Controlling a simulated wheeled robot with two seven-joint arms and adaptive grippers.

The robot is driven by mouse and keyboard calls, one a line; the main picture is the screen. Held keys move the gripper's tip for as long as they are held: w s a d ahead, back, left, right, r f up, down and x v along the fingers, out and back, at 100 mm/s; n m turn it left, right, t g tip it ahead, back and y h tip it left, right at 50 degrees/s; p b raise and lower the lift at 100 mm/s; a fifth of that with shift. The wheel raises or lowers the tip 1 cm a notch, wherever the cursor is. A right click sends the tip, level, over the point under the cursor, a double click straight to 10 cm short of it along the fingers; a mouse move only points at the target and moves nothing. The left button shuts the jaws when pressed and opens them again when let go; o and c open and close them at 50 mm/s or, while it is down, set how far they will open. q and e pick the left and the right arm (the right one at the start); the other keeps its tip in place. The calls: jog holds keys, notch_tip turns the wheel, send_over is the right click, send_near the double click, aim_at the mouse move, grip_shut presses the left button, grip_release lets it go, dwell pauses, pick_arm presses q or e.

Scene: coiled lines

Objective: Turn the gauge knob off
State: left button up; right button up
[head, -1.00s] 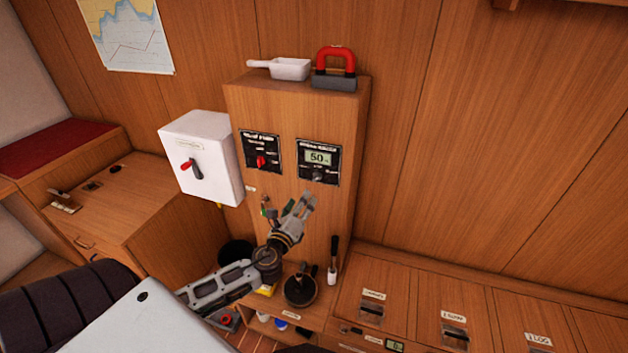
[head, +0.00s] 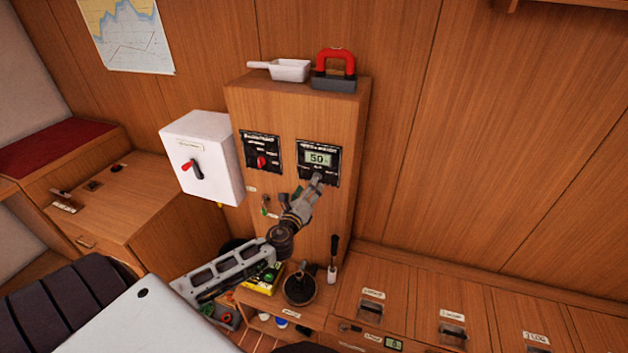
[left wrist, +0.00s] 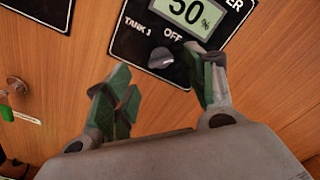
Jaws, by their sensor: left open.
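The gauge panel (head: 333,160) is a black plate on the wooden cabinet front, with a lit display (head: 317,158) reading 50%. In the left wrist view the grey gauge knob (left wrist: 160,58) sits below the display (left wrist: 192,10), near the labels "TANK 1" and "OFF". Which label it points at is hard to tell. My left gripper (head: 317,182) is open just in front of the panel's lower part and largely hides the knob in the head view. In the left wrist view its green-padded fingers (left wrist: 158,64) are spread with the knob between and beyond them. My right gripper is not in view.
A second black panel with a red knob (head: 262,161) is to the left. A white switch box (head: 205,150) with a red-tipped handle hangs further left. A scoop (head: 290,69) and a red-handled item (head: 335,62) lie on top. Small keys (head: 265,206) hang below.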

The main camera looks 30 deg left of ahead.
pick_arm(q)
jog(key=shift+p+x, duration=0.35)
jog(key=shift+x, duration=2.5)
jog(key=shift+c, duration=0.4)
jog(key=c, duration=0.9)
